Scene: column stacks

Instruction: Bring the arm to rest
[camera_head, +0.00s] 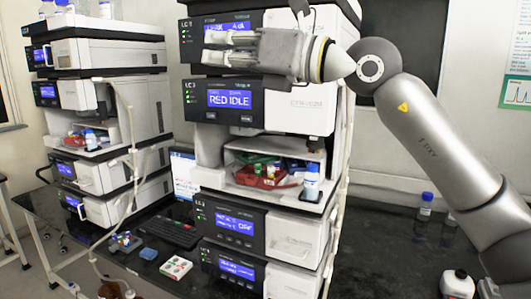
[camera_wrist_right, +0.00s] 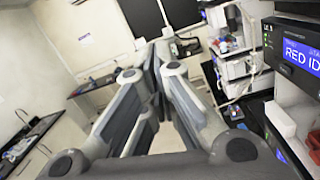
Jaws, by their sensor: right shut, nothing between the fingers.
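My right arm (camera_head: 435,120) comes in from the right and reaches across the front of the near column stack (camera_head: 295,95). My right gripper (camera_head: 208,47) points left, level with the upper modules of that stack, and hides part of them. In the right wrist view its fingers (camera_wrist_right: 152,62) come together at the tips, with nothing between them. Whether the gripper touches the stack front cannot be told from the head view. My left gripper does not show.
The near stack has lit displays, one reading RED IDLE, and an open shelf with a red tray (camera_head: 262,181) and a bottle (camera_head: 312,183). A second stack (camera_head: 100,95) stands left. Blue-capped bottles (camera_head: 425,207) and a white container (camera_head: 457,284) stand on the dark bench at right.

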